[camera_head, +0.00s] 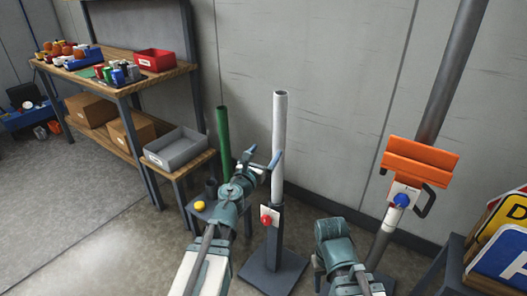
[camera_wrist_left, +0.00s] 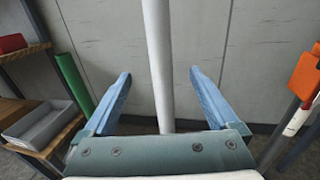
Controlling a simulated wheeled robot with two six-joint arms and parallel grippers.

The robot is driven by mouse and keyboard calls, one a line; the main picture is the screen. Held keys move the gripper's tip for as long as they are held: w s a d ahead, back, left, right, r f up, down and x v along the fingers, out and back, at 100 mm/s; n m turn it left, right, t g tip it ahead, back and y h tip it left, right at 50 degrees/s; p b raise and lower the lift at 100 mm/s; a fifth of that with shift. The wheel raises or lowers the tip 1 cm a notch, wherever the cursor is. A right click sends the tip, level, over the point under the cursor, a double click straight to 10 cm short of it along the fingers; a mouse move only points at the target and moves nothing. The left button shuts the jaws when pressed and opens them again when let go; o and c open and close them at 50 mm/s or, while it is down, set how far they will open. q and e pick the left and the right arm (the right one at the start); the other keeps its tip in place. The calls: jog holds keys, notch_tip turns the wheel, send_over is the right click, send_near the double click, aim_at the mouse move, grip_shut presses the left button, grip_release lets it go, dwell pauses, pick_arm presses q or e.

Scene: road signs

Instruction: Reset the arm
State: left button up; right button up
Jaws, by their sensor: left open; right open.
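My left gripper (camera_head: 264,157) is open in front of the white post (camera_head: 279,125). In the left wrist view, its two blue fingers (camera_wrist_left: 160,76) are spread wide. The white post (camera_wrist_left: 158,50) shows upright in the gap between them, with clear space to each finger, and nothing is gripped. My right arm's teal wrist and gripper part (camera_head: 334,238) is low at the right of the head view. A bit of blue shows at its left side, but its fingertips are mostly hidden, and I see nothing held there.
A green post (camera_head: 223,135) stands left of the white one. An orange sign piece (camera_head: 419,160) is on a pole at right. Colored signs (camera_head: 505,225) stand far right. A workbench (camera_head: 110,80) with a red bin (camera_head: 155,60) and a grey bin (camera_head: 176,149) are left.

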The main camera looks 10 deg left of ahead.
dwell(0.3)
pick_arm(q)
notch_tip(320, 180, up, 4)
jog(key=a+r+n+y+p, duration=0.15)
jog(key=n+y+p, duration=0.45)
jog(key=n, duration=0.6)
jog(key=s+d+f+n+g+p, duration=0.2)
jog(key=s+d+n+g+p, duration=0.2)
jog(key=s+n+g, duration=0.2)
jog(key=s+d+f+n+g+h+p, duration=0.1)
jog(key=s+d+f+n+g+p, duration=0.2)
jog(key=s+n, duration=0.5)
jog(key=s+d+f+n+g+h+p, duration=0.1)
jog(key=s+d+f+n+g+p, duration=0.2)
jog(key=s+d+n+g+p, duration=0.3)
jog(key=s+n+g, duration=0.1)
jog(key=s+g, duration=0.2)
jog(key=s, duration=0.3)
jog(key=shift+s+d+f+n, duration=0.15)
jog(key=shift+s+d+n, duration=0.05)
jog(key=shift+d+n, duration=0.2)
jog(key=shift+a, duration=0.1)
